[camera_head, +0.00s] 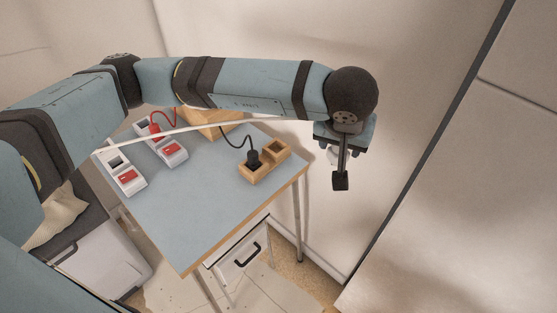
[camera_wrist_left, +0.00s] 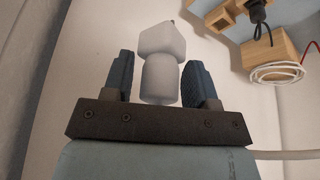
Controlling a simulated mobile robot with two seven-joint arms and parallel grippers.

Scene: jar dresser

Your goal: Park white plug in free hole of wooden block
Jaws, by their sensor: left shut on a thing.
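My left gripper (camera_head: 341,178) hangs past the right edge of the table. It is shut on the white plug (camera_wrist_left: 160,72), which sits between the two fingers in the left wrist view. In the head view the plug is mostly hidden behind the finger. The wooden block (camera_head: 258,177) stands on the table near its right corner, left of my gripper and apart from it. A black plug (camera_head: 253,158) stands in the block's left hole. The right hole (camera_head: 276,150) looks empty. The block also shows at the top right of the left wrist view (camera_wrist_left: 220,17).
Two white power strips with red switches (camera_head: 127,177) (camera_head: 172,152) lie on the table's left, a red plug (camera_head: 155,127) at the farther one. A wooden box (camera_head: 212,120) stands at the back, partly behind my arm. A white cord (camera_head: 210,127) stretches across the table. The front tabletop is clear.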

